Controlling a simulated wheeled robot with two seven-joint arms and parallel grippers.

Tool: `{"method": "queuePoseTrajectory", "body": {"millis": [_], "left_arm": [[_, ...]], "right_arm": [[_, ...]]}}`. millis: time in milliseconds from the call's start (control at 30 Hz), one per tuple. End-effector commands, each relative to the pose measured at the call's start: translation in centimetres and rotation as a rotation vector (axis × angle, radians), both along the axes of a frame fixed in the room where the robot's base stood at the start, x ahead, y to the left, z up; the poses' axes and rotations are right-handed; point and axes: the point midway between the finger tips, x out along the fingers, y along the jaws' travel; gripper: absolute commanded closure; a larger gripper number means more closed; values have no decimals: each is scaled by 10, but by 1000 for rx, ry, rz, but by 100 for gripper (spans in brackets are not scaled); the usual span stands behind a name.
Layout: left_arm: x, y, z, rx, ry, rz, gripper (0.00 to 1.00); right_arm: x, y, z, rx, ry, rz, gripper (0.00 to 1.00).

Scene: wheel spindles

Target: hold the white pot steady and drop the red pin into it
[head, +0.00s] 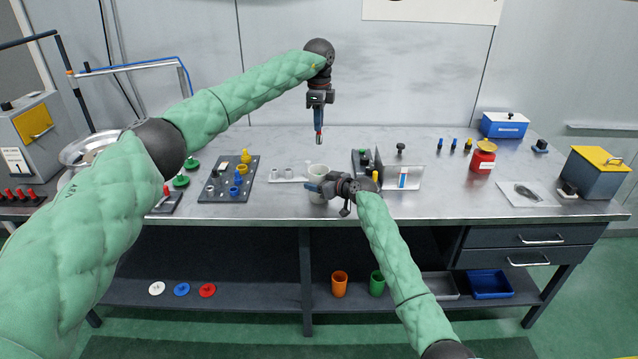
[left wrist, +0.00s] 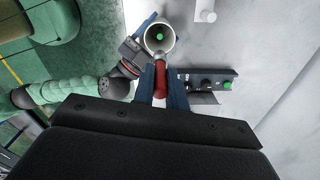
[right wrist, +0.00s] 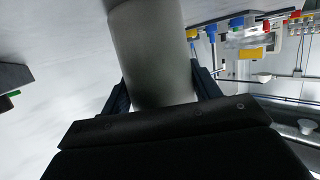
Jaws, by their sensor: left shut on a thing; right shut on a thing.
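The white pot (head: 318,171) stands on the metal table near its front edge. My right gripper (head: 318,188) is shut on the pot's side; the pot (right wrist: 152,50) fills the space between the fingers in the right wrist view. My left gripper (head: 319,128) is shut on the red pin (head: 319,139) and holds it upright above the pot. In the left wrist view the red pin (left wrist: 160,75) is between the fingers, with the pot's open mouth (left wrist: 160,38) just beyond its tip. A green piece (left wrist: 159,37) shows inside the pot.
A dark board (head: 228,188) with yellow, blue and grey parts lies left of the pot. A white strip with small parts (head: 287,175) lies beside the pot. A metal angled holder (head: 405,178) stands to the right. A red jar (head: 483,157) is farther right.

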Motion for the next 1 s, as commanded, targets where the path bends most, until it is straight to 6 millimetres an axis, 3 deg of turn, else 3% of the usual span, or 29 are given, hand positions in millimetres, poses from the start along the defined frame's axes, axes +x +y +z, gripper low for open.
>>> {"method": "queuePoseTrajectory", "body": {"millis": [1000], "left_arm": [[0,0,-58,0,1,0,100]], "right_arm": [[0,0,0,0,0,0,61]]}}
